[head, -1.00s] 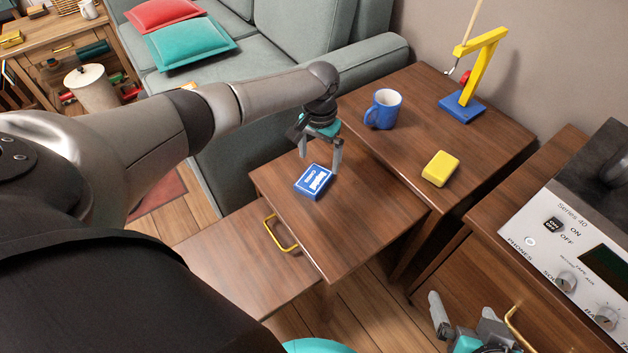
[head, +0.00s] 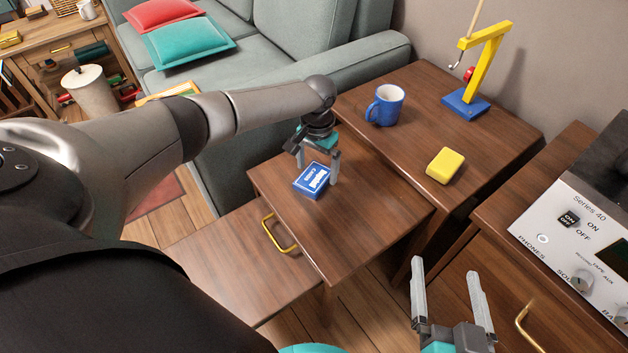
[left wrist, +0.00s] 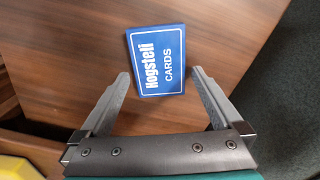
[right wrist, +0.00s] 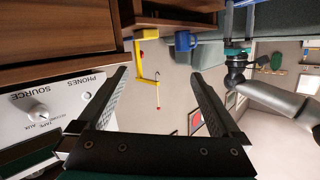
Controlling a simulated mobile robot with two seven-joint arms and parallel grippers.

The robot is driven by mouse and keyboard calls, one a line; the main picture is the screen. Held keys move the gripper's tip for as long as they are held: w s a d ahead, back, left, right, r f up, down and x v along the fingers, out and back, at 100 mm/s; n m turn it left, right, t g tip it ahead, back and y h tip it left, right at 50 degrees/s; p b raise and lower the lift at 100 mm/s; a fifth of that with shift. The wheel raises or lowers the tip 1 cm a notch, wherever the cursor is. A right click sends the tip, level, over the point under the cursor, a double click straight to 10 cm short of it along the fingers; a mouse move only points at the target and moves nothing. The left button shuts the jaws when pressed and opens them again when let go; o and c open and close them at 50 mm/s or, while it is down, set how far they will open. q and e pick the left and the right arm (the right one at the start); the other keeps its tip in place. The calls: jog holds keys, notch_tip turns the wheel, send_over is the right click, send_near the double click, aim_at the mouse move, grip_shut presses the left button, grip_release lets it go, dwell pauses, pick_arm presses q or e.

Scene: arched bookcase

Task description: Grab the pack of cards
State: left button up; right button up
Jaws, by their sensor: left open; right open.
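The blue pack of cards (head: 312,180) lies flat on the lower wooden nesting table. It also shows in the left wrist view (left wrist: 156,60), with white lettering and a white border. My left gripper (head: 320,180) is open above the table at the pack. In the left wrist view, its fingertips (left wrist: 160,72) are on either side of the pack's near end, with gaps on both sides. My right gripper (head: 446,268) is open and empty at the lower right, beside the cabinet. In the right wrist view, nothing is between its fingers (right wrist: 159,72).
A blue mug (head: 385,105), a yellow block (head: 445,166) and a yellow stand with a blue base (head: 466,105) are on the higher table behind. A silver stereo unit (head: 575,235) stands at right. A grey sofa (head: 290,40) is behind the left arm.

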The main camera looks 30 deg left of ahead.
pick_arm(q)
jog(key=shift+f, duration=0.45)
pick_arm(e)
jog(key=shift+s+a+r+t, duration=0.25)
jog(key=shift+a+r+t, duration=0.1)
jog(key=shift+t, duration=0.25)
pick_arm(q)
jog(key=shift+c, duration=0.2)
jog(key=c, duration=1.2)
